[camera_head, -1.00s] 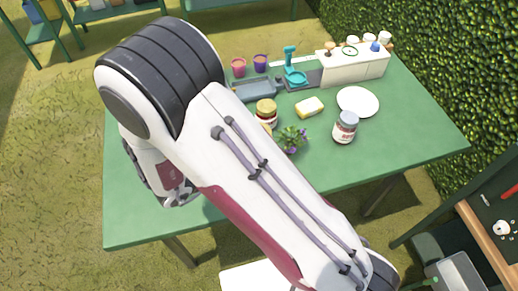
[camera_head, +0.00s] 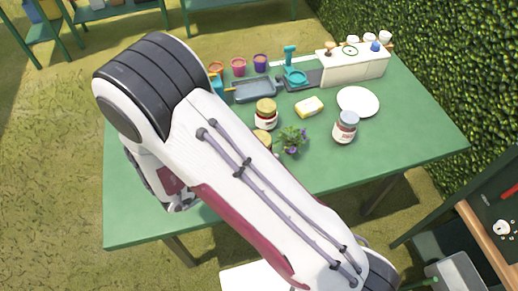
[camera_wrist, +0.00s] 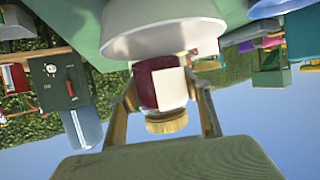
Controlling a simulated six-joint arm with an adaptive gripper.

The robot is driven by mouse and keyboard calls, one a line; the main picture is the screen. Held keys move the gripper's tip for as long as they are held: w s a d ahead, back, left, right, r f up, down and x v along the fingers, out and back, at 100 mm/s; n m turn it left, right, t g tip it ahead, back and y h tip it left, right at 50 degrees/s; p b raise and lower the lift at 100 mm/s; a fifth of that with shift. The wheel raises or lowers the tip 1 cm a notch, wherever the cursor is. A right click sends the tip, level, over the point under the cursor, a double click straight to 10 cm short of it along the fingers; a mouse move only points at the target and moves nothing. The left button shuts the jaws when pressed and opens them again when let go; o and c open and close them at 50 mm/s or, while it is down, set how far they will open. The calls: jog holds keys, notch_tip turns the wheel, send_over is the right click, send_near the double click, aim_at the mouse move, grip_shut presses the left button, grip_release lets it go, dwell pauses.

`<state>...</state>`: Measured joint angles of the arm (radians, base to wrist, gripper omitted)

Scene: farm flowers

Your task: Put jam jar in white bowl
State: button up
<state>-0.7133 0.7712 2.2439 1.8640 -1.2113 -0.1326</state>
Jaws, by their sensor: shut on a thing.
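In the wrist view, which looks upside down, my gripper (camera_wrist: 164,88) has its two fingers around a jam jar (camera_wrist: 150,84) with dark red contents, a white label and a gold lid. A white bowl (camera_wrist: 165,36) is against or just beyond the jar's base end, opposite the lid. The bowl's edge overlaps the jar's base, so I cannot tell whether they touch. In the head view my arm hides the gripper, the held jar and this bowl.
On the green table (camera_head: 395,155) stand a gold-lidded jar (camera_head: 266,114), a grey-lidded jar (camera_head: 345,127), a purple-flowered plant (camera_head: 291,139), a yellow block (camera_head: 309,107) and a white plate (camera_head: 358,101). A grey tray (camera_head: 255,90) and toy sink (camera_head: 352,66) are behind. The right front is clear.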

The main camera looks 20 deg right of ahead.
jog(key=shift+f, duration=0.25)
jog(key=o, duration=1.7)
jog(key=shift+r, duration=0.1)
jog(key=shift+r, duration=0.45)
jog(key=shift+v, duration=6)
jog(key=shift+f, duration=0.1)
